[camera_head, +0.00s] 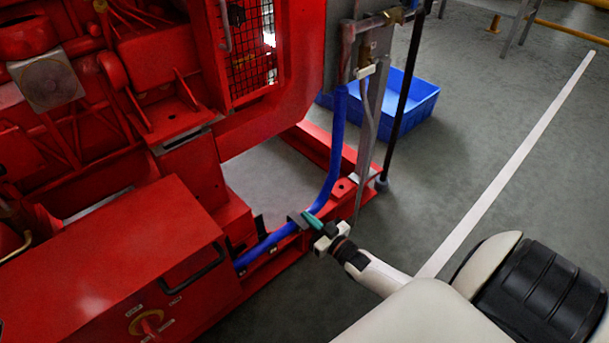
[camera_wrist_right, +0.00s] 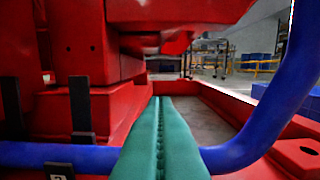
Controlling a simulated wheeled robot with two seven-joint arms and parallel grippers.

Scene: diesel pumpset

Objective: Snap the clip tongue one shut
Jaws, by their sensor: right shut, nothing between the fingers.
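A blue hose (camera_head: 331,160) comes down and bends left along the red base; it also crosses the right wrist view (camera_wrist_right: 40,156). In that view a black upright clip tongue (camera_wrist_right: 81,103) stands behind the hose, with a black clip part (camera_wrist_right: 60,171) bearing a pale mark in front of it. I cannot tell which tongue is number one. In the head view a dark upright piece (camera_head: 259,224) shows left of my right gripper (camera_head: 308,217). The right gripper's teal fingers (camera_wrist_right: 160,104) are shut and empty, over the hose and right of the upright tongue. My left gripper is out of view.
The red pumpset frame (camera_head: 160,240) fills the left, with a black-handled box beside the hose. A blue crate (camera_head: 421,102) stands on the floor behind. A thin dark pole (camera_head: 403,90) rises beyond the gripper.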

